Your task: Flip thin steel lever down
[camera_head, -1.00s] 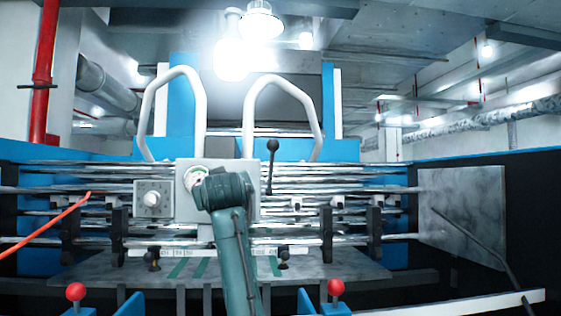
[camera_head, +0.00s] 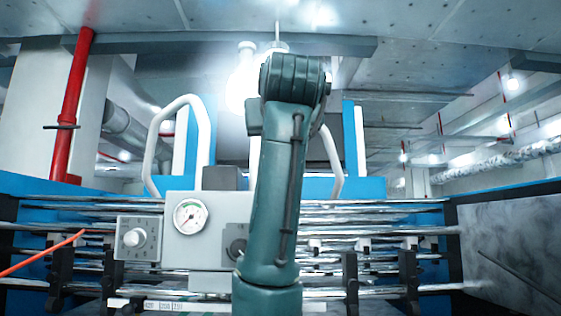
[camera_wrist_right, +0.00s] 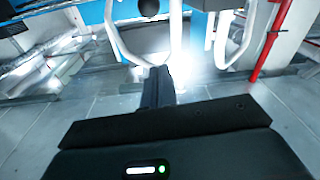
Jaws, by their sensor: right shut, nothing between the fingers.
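A black ball knob (camera_wrist_right: 148,7) shows at the top edge of the right wrist view, just beyond my fingertips; it looks like the lever's end. The lever's thin shaft cannot be made out there. In the head view my raised teal right arm covers the spot where the knobbed lever stood upright on the grey control box (camera_head: 180,250). My right gripper (camera_wrist_right: 158,72) is shut and empty, its dark fingers together, pointing toward the knob with a gap in the picture. In the head view it is hidden behind my arm. My left gripper is out of view.
The control box carries a round gauge (camera_head: 189,216) and a dial box (camera_head: 138,238). White tube handles (camera_head: 203,135) rise behind it. Steel rollers (camera_head: 380,262) run across the machine. A red pipe (camera_head: 72,105) stands at the left, and an orange rod (camera_head: 42,255) pokes in below it.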

